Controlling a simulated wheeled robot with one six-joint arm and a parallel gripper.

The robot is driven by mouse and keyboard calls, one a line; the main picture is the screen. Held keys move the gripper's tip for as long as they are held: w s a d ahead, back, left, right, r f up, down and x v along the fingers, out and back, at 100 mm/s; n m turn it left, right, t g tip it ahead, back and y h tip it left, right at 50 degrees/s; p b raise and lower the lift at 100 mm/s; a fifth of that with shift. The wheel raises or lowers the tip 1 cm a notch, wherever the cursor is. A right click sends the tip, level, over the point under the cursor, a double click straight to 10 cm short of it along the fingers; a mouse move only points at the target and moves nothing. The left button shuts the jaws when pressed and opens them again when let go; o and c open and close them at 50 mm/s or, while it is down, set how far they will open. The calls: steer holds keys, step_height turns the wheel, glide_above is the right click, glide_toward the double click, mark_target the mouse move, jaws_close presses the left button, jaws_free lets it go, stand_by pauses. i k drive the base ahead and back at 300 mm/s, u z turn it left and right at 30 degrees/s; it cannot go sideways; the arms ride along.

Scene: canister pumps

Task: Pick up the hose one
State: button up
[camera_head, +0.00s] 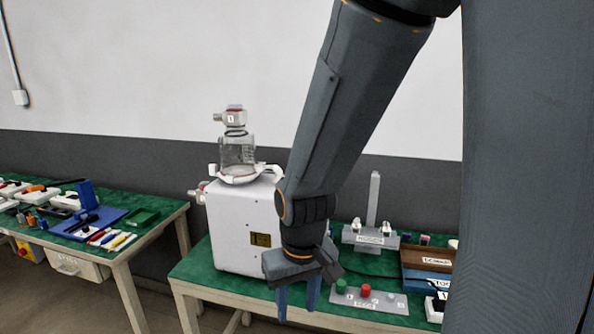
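I cannot make out a hose for certain. A grey fitting with red parts and a label "1" (231,117) sits on top of a clear canister (238,151). The canister stands on a white box-shaped pump (238,225) on the green table. My gripper (298,309) points down in front of the pump's lower right, over the table's front part. Its two blue fingers are apart, with nothing visible between them. My arm hides the area behind it, including the pump's right side.
A grey panel with green and red knobs (391,301) lies right of my gripper. A grey stand with an upright post (372,237) is behind it. Labelled trays (427,257) sit at the right. A second green table (165,222) with tools stands left, across a gap.

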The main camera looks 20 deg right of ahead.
mark_target(261, 167)
steer(key=z, duration=1.55)
steer(key=i, duration=0.6)
steer(key=u, duration=2.45)
